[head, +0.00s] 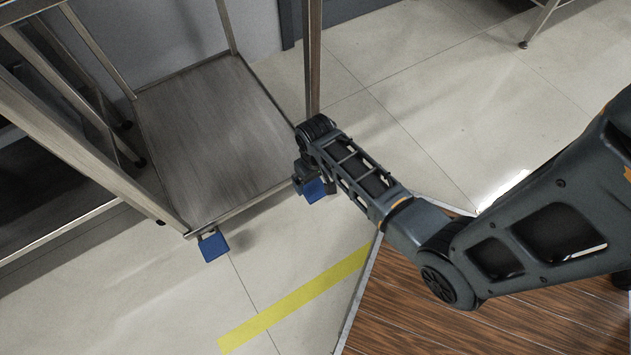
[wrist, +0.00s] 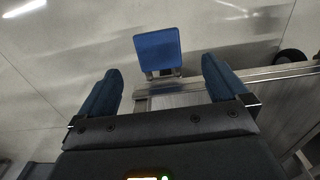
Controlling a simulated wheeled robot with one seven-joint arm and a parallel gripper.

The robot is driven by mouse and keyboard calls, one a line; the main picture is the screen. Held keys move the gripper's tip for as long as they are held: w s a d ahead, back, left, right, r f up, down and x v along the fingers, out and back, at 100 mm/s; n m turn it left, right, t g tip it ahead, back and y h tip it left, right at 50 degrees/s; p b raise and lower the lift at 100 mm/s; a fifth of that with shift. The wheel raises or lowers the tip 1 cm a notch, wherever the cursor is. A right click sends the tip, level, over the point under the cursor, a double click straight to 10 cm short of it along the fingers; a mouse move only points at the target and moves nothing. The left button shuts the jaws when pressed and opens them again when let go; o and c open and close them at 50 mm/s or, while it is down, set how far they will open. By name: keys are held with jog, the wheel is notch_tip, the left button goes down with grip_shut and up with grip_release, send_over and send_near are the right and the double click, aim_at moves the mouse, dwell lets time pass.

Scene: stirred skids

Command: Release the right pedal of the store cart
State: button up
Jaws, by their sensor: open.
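The store cart (head: 205,130) stands at the left in the head view, with a bare grey lower shelf and metal posts. Its right pedal (head: 314,190) is a blue plate at the right front corner, partly behind my arm's end. A blue pedal also shows in the wrist view (wrist: 157,48), beyond the fingers and between their lines. The left pedal (head: 213,246) is blue and sticks out from the left front corner. My gripper (head: 301,181) is at the right corner, close to the right pedal. Its blue fingers (wrist: 163,85) are spread and empty. Contact cannot be told.
A wooden platform (head: 470,318) with a pale edge lies at the lower right. A yellow floor stripe (head: 293,300) runs before the cart. Metal racks stand at the far left. The tiled floor (head: 430,75) right of the cart is mostly clear.

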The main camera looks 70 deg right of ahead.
aim_at(316, 191)
jog(key=shift+d+f, duration=0.25)
notch_tip(316, 191, down, 7)
jog(key=b, duration=0.4)
jog(key=shift+f, duration=0.15)
jog(key=c, duration=1.5)
jog(key=shift+w+r+g+p, duration=0.1)
jog(key=shift+r+g+p, duration=0.3)
jog(key=shift+p, duration=0.4)
jog(key=shift+f, duration=0.15)
jog(key=o, duration=1.5)
jog(key=shift+w+d+r+p, duration=0.15)
jog(key=shift+r+p, duration=0.9)
jog(key=shift+r, duration=0.9)
jog(key=shift+w+r+p, duration=0.1)
jog(key=shift+r+p, duration=0.95)
jog(key=shift+r, duration=0.9)
